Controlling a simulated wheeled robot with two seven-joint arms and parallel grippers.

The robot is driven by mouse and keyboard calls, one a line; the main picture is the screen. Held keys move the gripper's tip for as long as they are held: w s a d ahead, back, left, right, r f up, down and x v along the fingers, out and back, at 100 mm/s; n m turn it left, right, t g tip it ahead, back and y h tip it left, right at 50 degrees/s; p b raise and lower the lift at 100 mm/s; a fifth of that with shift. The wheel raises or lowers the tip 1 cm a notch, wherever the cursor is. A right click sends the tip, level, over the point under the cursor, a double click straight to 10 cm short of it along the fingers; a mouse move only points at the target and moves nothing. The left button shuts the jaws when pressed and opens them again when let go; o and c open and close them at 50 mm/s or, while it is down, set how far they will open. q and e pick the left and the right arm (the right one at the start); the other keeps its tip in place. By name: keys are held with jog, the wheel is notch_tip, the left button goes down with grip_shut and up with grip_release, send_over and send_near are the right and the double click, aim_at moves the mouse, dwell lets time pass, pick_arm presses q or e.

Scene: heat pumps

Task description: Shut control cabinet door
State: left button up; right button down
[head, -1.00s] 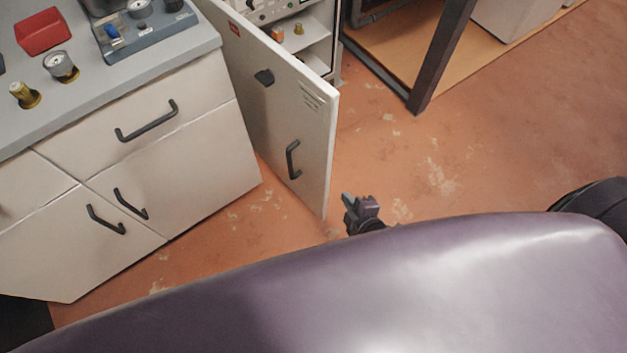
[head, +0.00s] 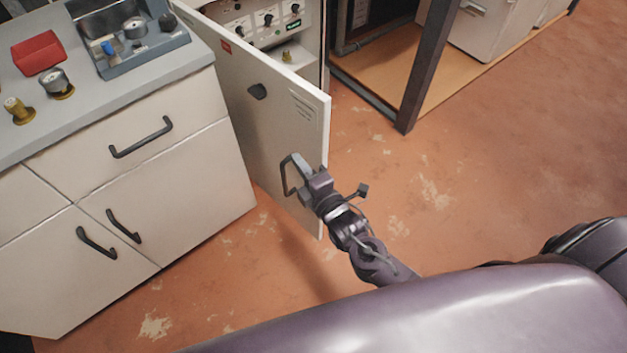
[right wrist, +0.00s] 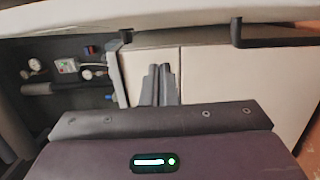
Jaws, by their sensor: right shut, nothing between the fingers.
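The white control cabinet door (head: 232,95) stands wide open in the head view, its face with a latch and labels turned to the left. A dark handle (head: 285,178) is low on that face. The cabinet (head: 262,18) behind it shows dials and a shelf. My right gripper (head: 299,163) overlaps the door's free edge close to the handle; I cannot tell whether it touches. Its fingers (right wrist: 160,84) look closed together and empty in the right wrist view. My left gripper is not in view.
A counter with white drawers (head: 185,150) stands left of the door, with a red box (head: 38,52), gauges and a control unit (head: 130,38) on top. A dark metal frame (head: 425,65) stands at the right. The floor (head: 480,180) right of the door is clear.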

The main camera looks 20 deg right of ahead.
aim_at(314, 155)
jog(key=shift+w+d, duration=0.25)
jog(key=shift+d, duration=0.35)
jog(key=shift+w+d, duration=0.3)
jog(key=shift+d, duration=0.3)
jog(key=shift+w+d, duration=0.25)
jog(key=shift+d, duration=0.35)
jog(key=shift+d, duration=0.15)
